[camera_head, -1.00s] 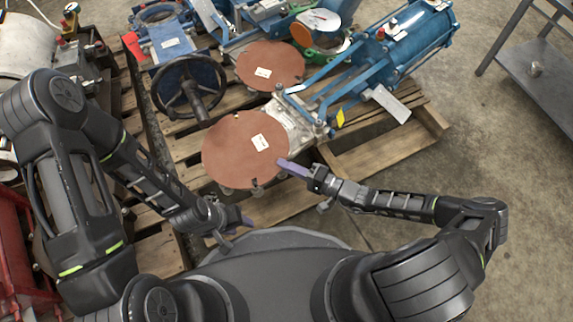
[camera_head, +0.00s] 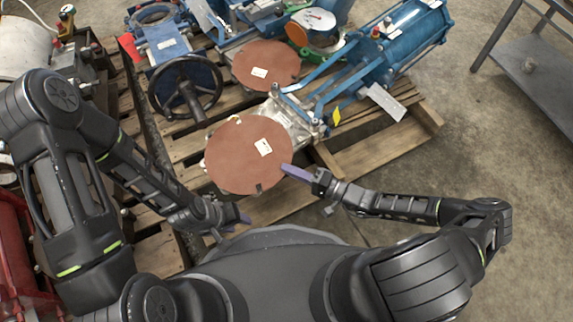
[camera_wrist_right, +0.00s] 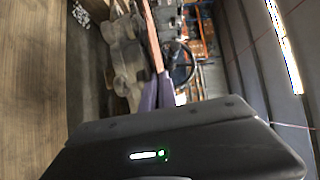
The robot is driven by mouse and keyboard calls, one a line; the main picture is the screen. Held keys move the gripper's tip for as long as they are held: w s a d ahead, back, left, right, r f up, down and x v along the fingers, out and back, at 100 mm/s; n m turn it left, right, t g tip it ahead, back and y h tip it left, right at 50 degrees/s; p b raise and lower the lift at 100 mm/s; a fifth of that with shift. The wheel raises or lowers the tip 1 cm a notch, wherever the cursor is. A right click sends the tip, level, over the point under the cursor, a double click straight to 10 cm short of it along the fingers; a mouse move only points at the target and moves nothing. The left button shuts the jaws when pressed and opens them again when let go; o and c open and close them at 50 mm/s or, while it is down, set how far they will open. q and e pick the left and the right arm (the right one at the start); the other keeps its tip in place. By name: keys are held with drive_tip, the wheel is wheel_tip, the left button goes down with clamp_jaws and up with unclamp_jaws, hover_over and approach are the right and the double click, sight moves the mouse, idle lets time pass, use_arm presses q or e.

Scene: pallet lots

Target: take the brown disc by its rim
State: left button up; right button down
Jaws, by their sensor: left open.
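The near brown disc (camera_head: 240,160) is flat and round, with a small white label. It lies over the silver flange of a blue valve assembly in the head view. My right gripper (camera_head: 289,170) is shut on its right rim. In the right wrist view the disc (camera_wrist_right: 152,35) shows edge-on as a thin brown strip that ends between the two purple fingers (camera_wrist_right: 160,92). Whether the disc touches the flange below is hidden. A second brown disc (camera_head: 262,68) lies further back. My left gripper (camera_head: 238,221) is open and empty, below and left of the near disc.
A wooden pallet (camera_head: 390,145) carries the blue valve parts, with a black handwheel (camera_head: 186,88) left of the near disc. Red equipment (camera_head: 25,255) stands at the lower left. A grey metal table (camera_head: 540,75) stands at the right. The floor between is clear.

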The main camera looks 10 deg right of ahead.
use_arm(q)
drive_tip(key=shift+r+p, duration=0.7)
drive_tip(key=shift+r, duration=0.1)
use_arm(e)
drive_tip(key=s+d, duration=0.4)
drive_tip(key=s, duration=0.1)
drive_tip(key=shift+s+d, duration=0.15)
drive_tip(key=shift+s, duration=0.25)
use_arm(q)
drive_tip(key=shift+s, duration=0.15)
wheel_tip(320, 180, up, 20)
drive_tip(key=s+d+p, duration=0.1)
drive_tip(key=s+p, duration=0.1)
drive_tip(key=p, duration=1.7)
drive_tip(key=shift+s+d+g+h+p, duration=0.3)
drive_tip(key=shift+g+p, duration=0.05)
drive_tip(key=shift+g, duration=0.05)
use_arm(e)
wheel_tip(320, 180, up, 22)
